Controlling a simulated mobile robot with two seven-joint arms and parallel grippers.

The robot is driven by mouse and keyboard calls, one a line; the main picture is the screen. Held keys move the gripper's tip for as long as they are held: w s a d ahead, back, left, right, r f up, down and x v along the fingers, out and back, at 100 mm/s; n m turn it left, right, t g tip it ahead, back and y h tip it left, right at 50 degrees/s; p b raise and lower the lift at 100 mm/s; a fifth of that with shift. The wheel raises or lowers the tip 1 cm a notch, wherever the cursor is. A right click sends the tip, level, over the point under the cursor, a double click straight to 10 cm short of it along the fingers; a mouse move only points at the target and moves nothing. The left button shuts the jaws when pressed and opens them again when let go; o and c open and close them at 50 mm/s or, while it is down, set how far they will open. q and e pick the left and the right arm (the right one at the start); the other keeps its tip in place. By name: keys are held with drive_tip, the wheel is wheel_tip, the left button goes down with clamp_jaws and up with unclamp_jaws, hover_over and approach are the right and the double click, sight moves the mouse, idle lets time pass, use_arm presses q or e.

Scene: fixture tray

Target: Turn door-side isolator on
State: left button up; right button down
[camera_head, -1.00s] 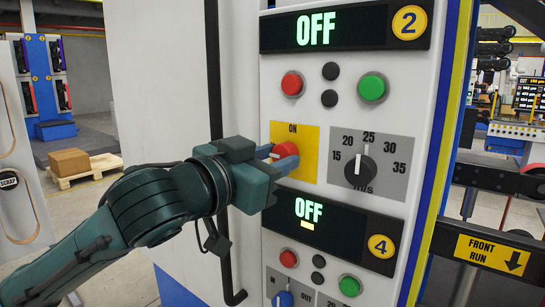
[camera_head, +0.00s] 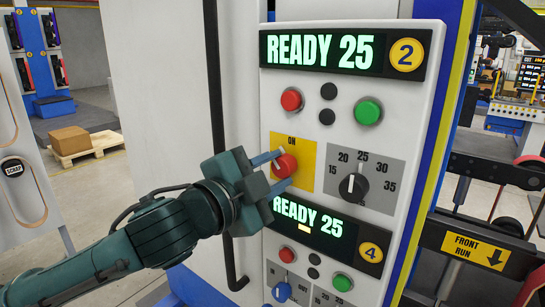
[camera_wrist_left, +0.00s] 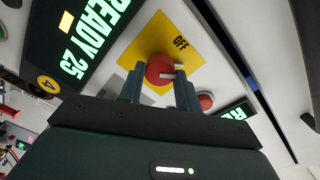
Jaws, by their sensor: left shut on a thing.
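The isolator is a red round knob (camera_head: 286,165) on a yellow plate (camera_head: 306,172) at the left of the white control panel. The plate reads ON at its top in the head view, and OFF shows on it in the left wrist view (camera_wrist_left: 180,43). My left gripper (camera_head: 284,168) is shut on the knob, one finger above and one below, its wrist tilted. In the left wrist view the knob (camera_wrist_left: 160,70) sits between the two fingers, with a white mark on it. The upper display (camera_head: 320,50) and lower display (camera_head: 308,217) read READY 25. My right gripper is not in view.
Red button (camera_head: 291,100), green button (camera_head: 367,112) and speed dial (camera_head: 353,187) lie close to the isolator. A second row, with a blue selector (camera_head: 281,292), sits below. A dark vertical bar (camera_head: 216,120) runs left of the panel.

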use_arm(q)
drive_tip(key=shift+r+m+p, duration=0.15)
drive_tip(key=shift+m+p, duration=0.45)
drive_tip(key=shift+m, duration=0.3)
drive_tip(key=m+p, duration=0.2)
drive_tip(key=shift+m, duration=0.3)
drive_tip(key=shift+m+p, duration=0.6)
drive_tip(key=shift+m, duration=0.4)
drive_tip(key=shift+m+p, duration=0.4)
drive_tip(key=shift+m, duration=0.3)
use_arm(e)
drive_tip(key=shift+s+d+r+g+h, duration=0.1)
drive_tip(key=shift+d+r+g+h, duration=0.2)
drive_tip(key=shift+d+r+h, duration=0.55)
use_arm(q)
drive_tip(key=shift+f, duration=0.2)
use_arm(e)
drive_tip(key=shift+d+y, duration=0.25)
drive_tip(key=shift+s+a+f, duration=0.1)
use_arm(q)
drive_tip(key=o, duration=1)
drive_tip(key=shift+c, duration=0.2)
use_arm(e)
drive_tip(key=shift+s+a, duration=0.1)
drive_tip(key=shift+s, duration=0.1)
